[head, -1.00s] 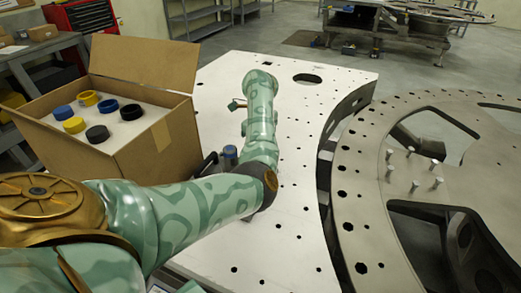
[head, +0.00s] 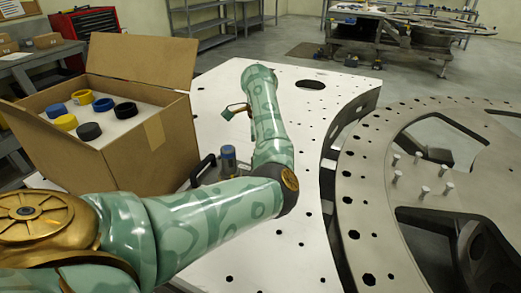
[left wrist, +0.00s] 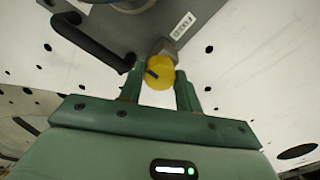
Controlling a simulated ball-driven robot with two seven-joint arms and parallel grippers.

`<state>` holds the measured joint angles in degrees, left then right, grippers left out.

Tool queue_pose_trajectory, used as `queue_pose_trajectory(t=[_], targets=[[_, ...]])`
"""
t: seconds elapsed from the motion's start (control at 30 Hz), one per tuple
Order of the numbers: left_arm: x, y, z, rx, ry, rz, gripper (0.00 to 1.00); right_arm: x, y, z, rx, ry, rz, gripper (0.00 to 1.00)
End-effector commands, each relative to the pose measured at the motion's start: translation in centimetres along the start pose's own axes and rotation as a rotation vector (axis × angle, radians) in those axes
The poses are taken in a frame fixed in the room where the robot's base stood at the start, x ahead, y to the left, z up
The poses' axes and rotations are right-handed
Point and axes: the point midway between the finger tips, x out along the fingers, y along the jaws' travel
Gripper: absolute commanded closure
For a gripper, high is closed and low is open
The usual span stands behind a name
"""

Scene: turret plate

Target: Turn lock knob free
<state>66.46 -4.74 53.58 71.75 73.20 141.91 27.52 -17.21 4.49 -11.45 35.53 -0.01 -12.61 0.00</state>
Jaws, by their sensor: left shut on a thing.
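A yellow lock knob (left wrist: 158,73) with a dark mark on its face sits at the edge of a grey fixture (left wrist: 130,35) in the left wrist view. My left gripper (left wrist: 160,88) has one green finger on each side of the knob and is shut on it. The fixture has a black handle (left wrist: 88,42) and a small label plate (left wrist: 183,26). In the head view a blue-topped cylinder (head: 228,157) and a black handle (head: 203,168) show beside my left arm; the knob and gripper fingertips are hidden there. My right gripper is not in view.
The light plate (head: 215,85) with holes lies under my arm. An open cardboard box (head: 150,160) with several coloured rings stands at left. A large curved grey ring (head: 370,195) with several upright pins lies at right. The plate's far part is clear.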

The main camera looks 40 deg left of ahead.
Motion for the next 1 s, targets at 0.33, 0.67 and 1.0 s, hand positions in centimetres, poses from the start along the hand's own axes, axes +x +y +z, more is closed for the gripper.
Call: queue_pose_trajectory(t=[0.33, 0.67, 1.0], targets=[[-0.14, -0.05, 0.06, -0.026, 0.0, -0.002, 0.89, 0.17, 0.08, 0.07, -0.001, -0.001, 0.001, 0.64], [-0.13, -0.05, 0.04, -0.025, 0.0, -0.002, 0.44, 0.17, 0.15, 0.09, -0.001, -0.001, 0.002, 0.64], [-0.87, -0.03, -0.02, -0.024, 0.002, -0.002, 0.44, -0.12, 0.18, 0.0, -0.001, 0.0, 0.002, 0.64]])
